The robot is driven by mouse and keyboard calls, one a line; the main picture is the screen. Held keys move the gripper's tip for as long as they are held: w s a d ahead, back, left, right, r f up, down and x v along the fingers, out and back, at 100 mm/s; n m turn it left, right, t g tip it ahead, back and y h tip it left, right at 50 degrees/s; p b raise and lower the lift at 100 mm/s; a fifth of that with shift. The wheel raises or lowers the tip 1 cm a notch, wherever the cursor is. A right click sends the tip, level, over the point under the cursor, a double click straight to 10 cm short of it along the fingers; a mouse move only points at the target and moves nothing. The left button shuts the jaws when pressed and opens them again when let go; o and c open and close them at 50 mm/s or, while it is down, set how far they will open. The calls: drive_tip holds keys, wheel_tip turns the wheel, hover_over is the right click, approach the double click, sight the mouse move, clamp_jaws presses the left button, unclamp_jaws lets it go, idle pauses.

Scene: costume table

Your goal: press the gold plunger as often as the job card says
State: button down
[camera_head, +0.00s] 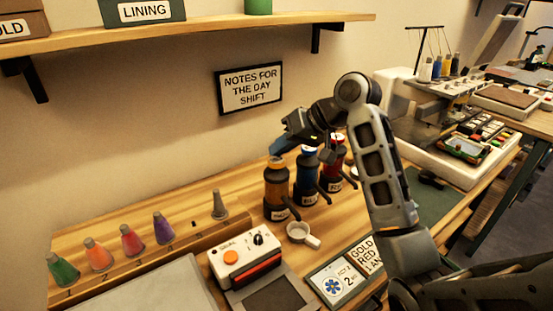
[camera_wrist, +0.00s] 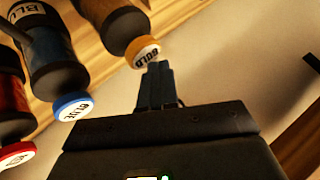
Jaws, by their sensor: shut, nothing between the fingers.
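The gold dispenser (camera_head: 277,190) stands at the left of a row of three, its gold plunger cap (camera_head: 276,162) on top. In the wrist view the cap (camera_wrist: 143,52) reads GOLD. My gripper (camera_head: 275,148) is shut and empty, fingertips just above the gold cap. In the wrist view the fingertips (camera_wrist: 158,67) are right beside the cap's edge; I cannot tell whether they touch. The blue dispenser (camera_head: 306,180) and red dispenser (camera_head: 333,165) stand to its right. A job card (camera_head: 362,252) reads GOLD, RED, 1 AN; my arm hides its right part.
A white cup with a handle (camera_head: 299,232) sits before the gold dispenser. A card with a blue flower (camera_head: 333,287) lies in front, and a white machine with an orange button (camera_head: 232,257) at left. Several coloured cones stand on a wooden rack (camera_head: 130,265). A wall sign (camera_head: 250,88) hangs behind.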

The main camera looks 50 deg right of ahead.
sight(281, 160)
drive_tip(key=shift+f+b, duration=0.3)
drive_tip(key=shift+f, duration=0.55)
idle(0.9)
idle(0.3)
drive_tip(key=shift+r+p, duration=1.3)
wheel_tip(281, 160, up, 5)
drive_tip(key=p, duration=0.5)
idle(0.5)
